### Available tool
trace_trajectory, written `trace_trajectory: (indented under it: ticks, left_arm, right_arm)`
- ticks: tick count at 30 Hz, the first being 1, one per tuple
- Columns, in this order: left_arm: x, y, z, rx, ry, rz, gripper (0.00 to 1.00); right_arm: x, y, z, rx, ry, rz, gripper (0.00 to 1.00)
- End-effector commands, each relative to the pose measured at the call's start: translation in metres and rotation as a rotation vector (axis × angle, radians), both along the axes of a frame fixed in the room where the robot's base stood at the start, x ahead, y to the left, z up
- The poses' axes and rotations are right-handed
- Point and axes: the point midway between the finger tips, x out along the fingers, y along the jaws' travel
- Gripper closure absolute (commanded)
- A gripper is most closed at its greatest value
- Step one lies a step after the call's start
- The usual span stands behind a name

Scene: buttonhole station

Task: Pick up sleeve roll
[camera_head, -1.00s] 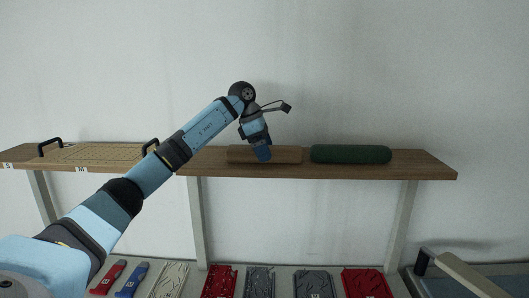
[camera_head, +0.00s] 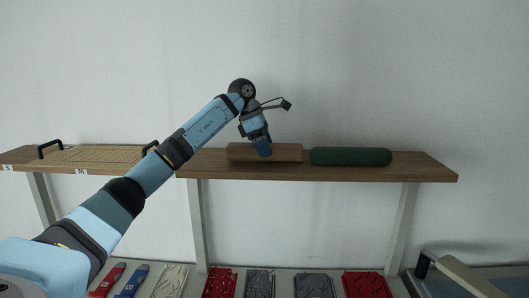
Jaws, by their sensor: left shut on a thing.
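A brown roll (camera_head: 286,152) lies lengthwise on the wooden shelf (camera_head: 420,172), right of its middle. A dark green roll (camera_head: 350,156) lies just to its right. Which of the two is the sleeve roll the picture does not label. My left gripper (camera_head: 264,152) reaches down from above and is shut on the brown roll near its middle. The gripper hides part of that roll, and the fingertips are hard to make out. The roll still appears to be at the shelf top. My right gripper is not in view.
A woven tan tray with black handles (camera_head: 100,152) stands on the shelf's left part. Below are red (camera_head: 108,279) and blue (camera_head: 132,280) handled tools and several patterned plates (camera_head: 314,284). A framed bin or table with a pale bar (camera_head: 470,275) is at lower right.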

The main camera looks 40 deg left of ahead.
Motion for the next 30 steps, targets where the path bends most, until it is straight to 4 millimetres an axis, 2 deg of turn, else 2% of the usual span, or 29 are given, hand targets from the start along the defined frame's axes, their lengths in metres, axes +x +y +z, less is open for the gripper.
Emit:
trace_trajectory:
  ticks: [15,21,30]
  left_arm:
    - [0.000,-0.001,0.099,-0.001,-0.007,-0.001,0.73]
    - [0.000,0.000,0.137,-0.001,-0.005,-0.001,0.73]
    - [0.000,0.000,0.173,0.000,-0.003,0.000,0.73]
  right_arm:
    - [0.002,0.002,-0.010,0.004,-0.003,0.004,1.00]
    - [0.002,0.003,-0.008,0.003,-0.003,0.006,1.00]
    - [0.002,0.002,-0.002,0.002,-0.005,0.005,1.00]
